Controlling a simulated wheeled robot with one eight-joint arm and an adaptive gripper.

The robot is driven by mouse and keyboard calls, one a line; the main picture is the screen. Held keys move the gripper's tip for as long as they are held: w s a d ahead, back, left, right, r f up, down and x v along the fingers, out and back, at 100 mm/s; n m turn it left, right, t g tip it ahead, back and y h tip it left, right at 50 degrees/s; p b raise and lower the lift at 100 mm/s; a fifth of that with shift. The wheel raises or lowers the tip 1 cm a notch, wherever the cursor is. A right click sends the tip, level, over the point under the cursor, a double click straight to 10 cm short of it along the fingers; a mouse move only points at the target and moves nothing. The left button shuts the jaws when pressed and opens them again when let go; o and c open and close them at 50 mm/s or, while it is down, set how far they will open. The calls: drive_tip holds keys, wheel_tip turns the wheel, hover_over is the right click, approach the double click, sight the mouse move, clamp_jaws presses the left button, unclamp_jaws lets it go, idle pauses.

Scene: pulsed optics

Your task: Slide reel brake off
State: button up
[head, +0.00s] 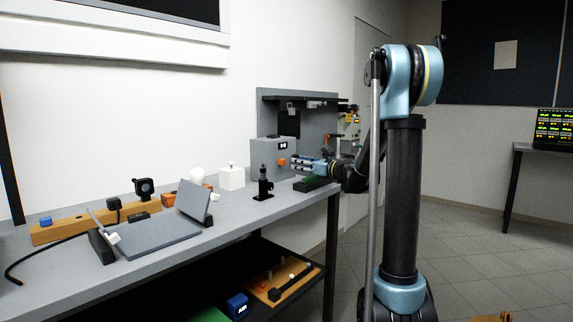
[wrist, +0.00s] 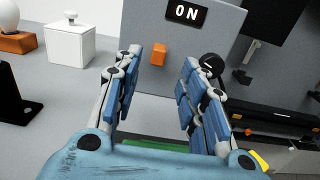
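A grey box (wrist: 205,45) carries a black display (wrist: 186,12) reading "ON" and a small orange slider or knob (wrist: 158,55) on its front face. I take this to be the reel brake, though no label confirms it. In the head view the box (head: 266,151) stands on the bench's right part, with the orange piece (head: 282,162) on its front. My gripper (wrist: 162,62) is open and empty. Its blue-padded fingers point at the box, and the orange piece shows between the fingertips. I cannot tell the exact gap; no contact is visible. In the head view my gripper (head: 300,163) is level with it.
A white box (head: 231,178) and a black post mount (head: 263,184) stand left of my gripper. A green piece in a black holder (head: 316,184) lies below it. A round black part (wrist: 212,65) sits close to the right finger. Open floor lies right of the bench.

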sight(285, 160)
drive_tip(key=x, duration=0.9)
clamp_jaws()
